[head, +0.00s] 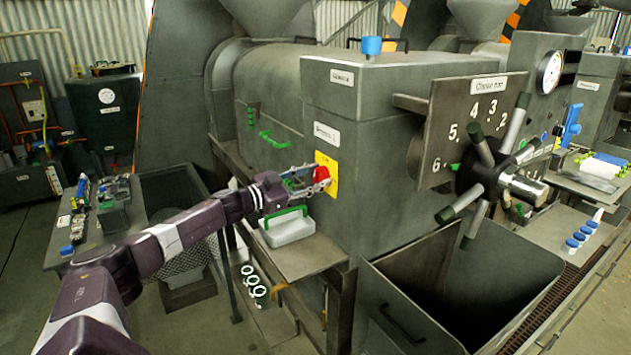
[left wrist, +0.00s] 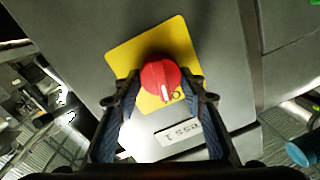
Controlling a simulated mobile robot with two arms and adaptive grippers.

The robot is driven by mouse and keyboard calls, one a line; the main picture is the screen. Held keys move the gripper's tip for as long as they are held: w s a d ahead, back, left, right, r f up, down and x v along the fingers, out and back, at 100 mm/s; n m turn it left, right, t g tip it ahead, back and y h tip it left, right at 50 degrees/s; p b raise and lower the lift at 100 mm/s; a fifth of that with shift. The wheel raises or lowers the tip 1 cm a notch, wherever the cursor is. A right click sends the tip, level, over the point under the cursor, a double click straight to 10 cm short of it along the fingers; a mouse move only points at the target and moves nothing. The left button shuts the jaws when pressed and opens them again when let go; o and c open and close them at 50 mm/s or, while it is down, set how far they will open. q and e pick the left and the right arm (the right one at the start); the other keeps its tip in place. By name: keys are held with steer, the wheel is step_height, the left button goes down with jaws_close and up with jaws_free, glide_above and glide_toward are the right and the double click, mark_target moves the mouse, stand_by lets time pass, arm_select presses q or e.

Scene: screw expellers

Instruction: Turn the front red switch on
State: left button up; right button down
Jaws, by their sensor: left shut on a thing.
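The front red switch (head: 321,174) is a round red knob on a yellow plate (head: 332,177) on the side of the grey machine. In the left wrist view the knob (left wrist: 160,78) has a white pointer mark near its lower edge, and the yellow plate (left wrist: 125,55) surrounds it. My left gripper (head: 312,178) is at the knob, its two fingers on either side of it, shut on it. The left wrist view shows the fingers (left wrist: 160,88) flanking the knob. The plate's markings are mostly too small to read. My right gripper is in neither view.
A multi-spoke handwheel (head: 482,172) stands out at the right, above an open metal bin (head: 380,285). A side table with parts (head: 140,222) stands at the left.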

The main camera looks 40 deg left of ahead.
arm_select(q)
steer(key=m+b, duration=0.2)
steer(key=m, duration=0.1)
steer(key=m+b, duration=0.1)
steer(key=shift+f+m, duration=0.3)
steer(key=m+b, duration=0.3)
steer(key=m, duration=0.1)
steer(key=shift+d+f+t, duration=0.1)
steer(key=shift+t, duration=0.2)
steer(key=m+h+b, duration=0.1)
steer(key=m+b, duration=0.2)
steer(key=m, duration=0.1)
steer(key=shift+m+b, duration=0.3)
steer(key=shift+b, duration=0.05)
steer(key=shift+m+b, duration=0.95)
steer(key=shift+m, duration=0.75)
steer(key=shift+f, duration=0.1)
steer(key=o, duration=1.2)
steer(key=shift+c, duration=0.2)
